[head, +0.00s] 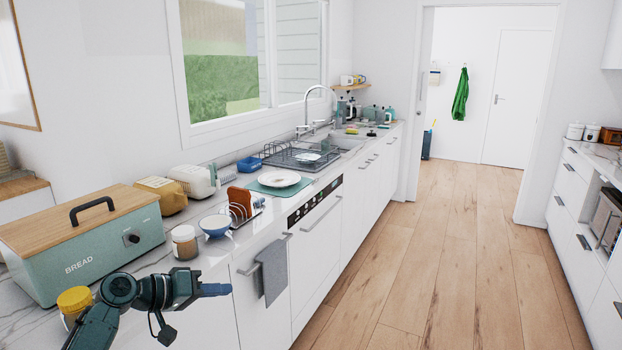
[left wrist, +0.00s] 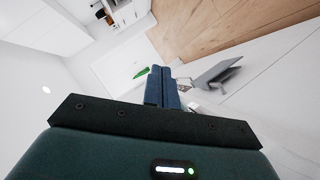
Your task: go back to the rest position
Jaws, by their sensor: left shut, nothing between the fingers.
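My left gripper (head: 216,290) is in front of the near end of the counter, to the right of the yellow-lidded jar. Its fingers are closed together with nothing between them and point to the right in the head view. In the left wrist view the two blue fingers (left wrist: 162,88) lie side by side, shut. A grey towel (head: 272,268) hangs on a front handle to the right of the gripper, apart from it. My right gripper is not in view.
The wooden floor (head: 440,250) to the right is clear. Another counter runs along the far right.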

